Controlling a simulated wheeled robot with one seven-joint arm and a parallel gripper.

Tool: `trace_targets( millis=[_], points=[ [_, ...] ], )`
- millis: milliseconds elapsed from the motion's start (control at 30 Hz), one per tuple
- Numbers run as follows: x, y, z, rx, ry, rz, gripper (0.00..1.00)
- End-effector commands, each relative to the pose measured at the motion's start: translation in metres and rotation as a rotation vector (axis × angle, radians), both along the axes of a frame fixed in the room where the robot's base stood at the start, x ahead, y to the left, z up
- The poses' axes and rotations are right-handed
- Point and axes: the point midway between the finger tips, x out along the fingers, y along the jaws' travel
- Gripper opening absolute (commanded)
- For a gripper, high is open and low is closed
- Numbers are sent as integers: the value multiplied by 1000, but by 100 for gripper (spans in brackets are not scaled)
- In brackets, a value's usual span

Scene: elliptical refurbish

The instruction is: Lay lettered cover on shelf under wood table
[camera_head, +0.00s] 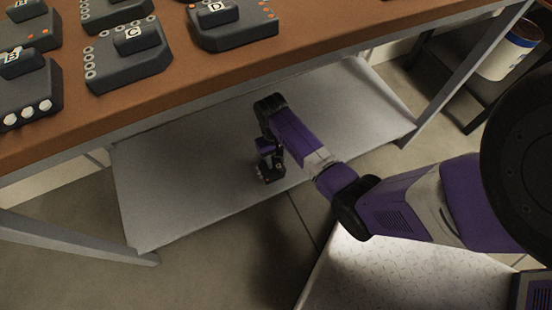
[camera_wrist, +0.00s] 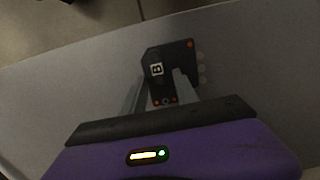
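A dark lettered cover (camera_wrist: 184,58) with a white label, which looks like a B, and orange dots shows in the wrist view. It is at the grey shelf (camera_head: 190,185) under the wood table (camera_head: 200,75). My gripper (camera_wrist: 158,75) points down at it, one finger on each side of its raised handle. I cannot tell whether the fingers touch the handle or whether the cover rests fully on the shelf. In the head view my gripper (camera_head: 270,176) is low over the middle of the shelf, and the cover is mostly hidden there.
Several dark lettered units, including ones marked C (camera_head: 128,62) and D (camera_head: 232,25), stand on the tabletop. The table's edge and grey legs (camera_head: 460,70) frame the shelf. The shelf is bare on both sides of my gripper. A white container (camera_head: 508,50) stands at right.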

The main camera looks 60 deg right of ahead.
Motion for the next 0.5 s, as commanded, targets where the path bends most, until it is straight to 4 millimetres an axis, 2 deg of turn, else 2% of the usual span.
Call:
trace_targets(
  millis=[267,367,500],
  points=[
    [0,0,7,-1,-1,0,36],
    [2,-1,21,-1,-2,0,36],
    [5,-3,50,-2,-3,1,36]
  ],
)
